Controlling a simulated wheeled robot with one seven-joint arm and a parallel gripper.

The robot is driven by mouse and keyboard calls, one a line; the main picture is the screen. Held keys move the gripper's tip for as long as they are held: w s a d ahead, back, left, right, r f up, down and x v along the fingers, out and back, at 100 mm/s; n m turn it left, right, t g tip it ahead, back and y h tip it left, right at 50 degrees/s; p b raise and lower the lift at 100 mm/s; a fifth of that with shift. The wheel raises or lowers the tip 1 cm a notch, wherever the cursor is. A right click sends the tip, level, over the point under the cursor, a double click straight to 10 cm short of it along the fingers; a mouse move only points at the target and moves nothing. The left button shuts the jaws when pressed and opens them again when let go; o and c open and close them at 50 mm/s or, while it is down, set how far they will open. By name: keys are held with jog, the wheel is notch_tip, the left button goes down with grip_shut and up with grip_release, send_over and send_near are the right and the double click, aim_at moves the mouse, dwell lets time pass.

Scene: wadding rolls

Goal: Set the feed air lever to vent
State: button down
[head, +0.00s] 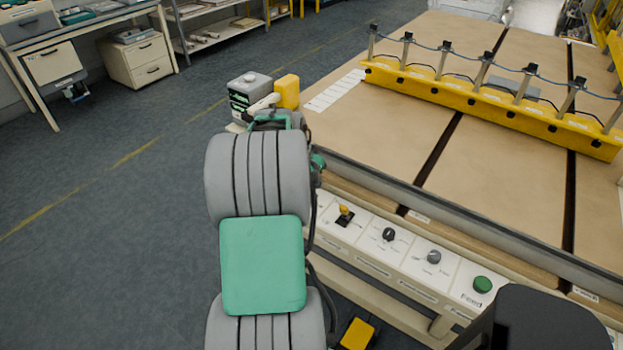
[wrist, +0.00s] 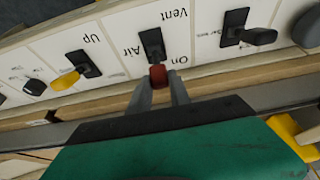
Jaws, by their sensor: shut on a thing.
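The feed air lever (wrist: 158,76) has a red knob, and its black slot plate (wrist: 152,42) is on the white control panel in the wrist view. The panel appears upside down there. "Vent" is printed at the upper end of the slot and "On" at the lower end. The knob leans to the lower, "On" end. My gripper (wrist: 158,90) is shut on the red knob, with a grey finger on either side of it. In the head view my arm covers the gripper and this lever.
Along the panel are a yellow-knobbed lever (head: 344,212), a black knob (head: 388,235), a grey knob (head: 433,257) and a green button (head: 482,284). A black lever (wrist: 262,37) is right of the red one in the wrist view. A yellow bar (head: 490,105) crosses the table.

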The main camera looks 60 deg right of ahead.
jog(key=shift+b, duration=0.35)
jog(key=shift+w+a+f+h+b, duration=0.25)
jog(key=shift+h+b, duration=0.25)
jog(key=shift+b, duration=0.25)
jog(key=h+b, duration=0.1)
jog(key=b, duration=0.1)
jog(key=a+h+b, duration=0.1)
jog(key=b, duration=0.2)
jog(key=a+g+h+b, duration=0.1)
jog(key=h+b, duration=0.1)
jog(key=b, duration=0.1)
jog(key=shift+w+a+f, duration=0.1)
jog(key=shift+a+f, duration=0.1)
jog(key=shift+a, duration=0.05)
jog(key=h+b, duration=0.1)
jog(key=b, duration=0.1)
jog(key=shift+a+b, duration=0.35)
jog(key=shift+b, duration=0.05)
jog(key=shift+a+r+h+b, duration=0.15)
jog(key=shift+a+h+b, duration=0.15)
jog(key=shift+h+b, duration=0.65)
jog(key=shift+r, duration=0.1)
jog(key=c, duration=1.2)
grip_release()
